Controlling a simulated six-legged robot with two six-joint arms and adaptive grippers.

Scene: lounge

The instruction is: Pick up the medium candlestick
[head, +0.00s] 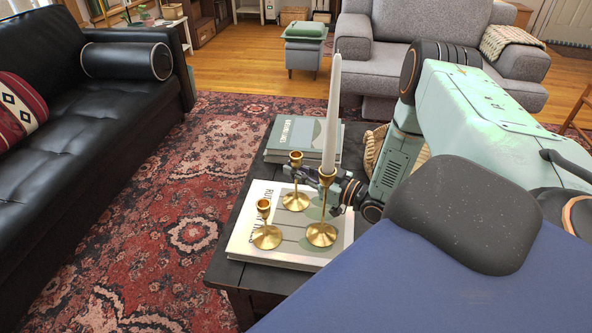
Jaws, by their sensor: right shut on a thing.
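Three brass candlesticks are grouped at the near end of the low dark table (222,262). The medium candlestick (296,201) is at the back, upright, its base at or just above a large book; I cannot tell whether it touches. My right gripper (296,174) comes in from the right, behind the tall candlestick, and is shut on the medium candlestick's stem. The tall candlestick (322,233) stands in front and holds a white candle (332,115); it partly hides the gripper. The short candlestick (266,235) stands at front left. My left gripper is not in view.
The large book (246,249) lies under the candlesticks. More books (297,135) and a wicker item (374,146) are farther back on the table. A black sofa (90,130) is at left and a grey armchair (385,62) behind. The patterned rug (180,210) is clear.

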